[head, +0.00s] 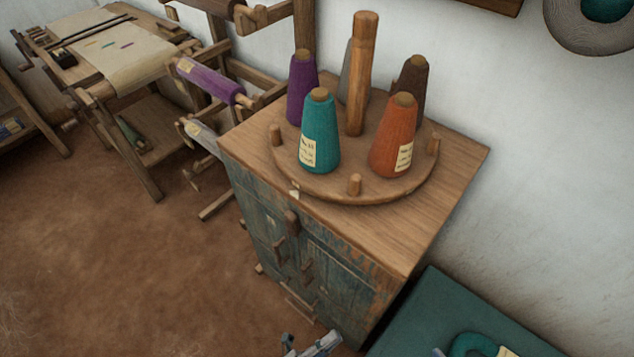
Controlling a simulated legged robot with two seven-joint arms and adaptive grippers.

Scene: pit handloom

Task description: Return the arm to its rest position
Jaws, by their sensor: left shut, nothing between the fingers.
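My left gripper (312,346) shows at the bottom edge, low in front of the cabinet, partly cut off by the frame. It is shut with nothing in it, apart from the cabinet and the cones. The wooden cabinet (458,165) has a worn blue-green front with small knobs. On its top is a round wooden cone stand (385,190) with a central post (361,75). Teal (320,135), orange (393,140), purple (301,88), dark brown (411,82) and partly hidden grey (345,75) yarn cones stand on it. My right gripper is not in view.
A wooden frame holds a purple roll (210,82) left of the cabinet. A worktable (100,55) stands farther back left. The brown floor (120,260) at left is clear.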

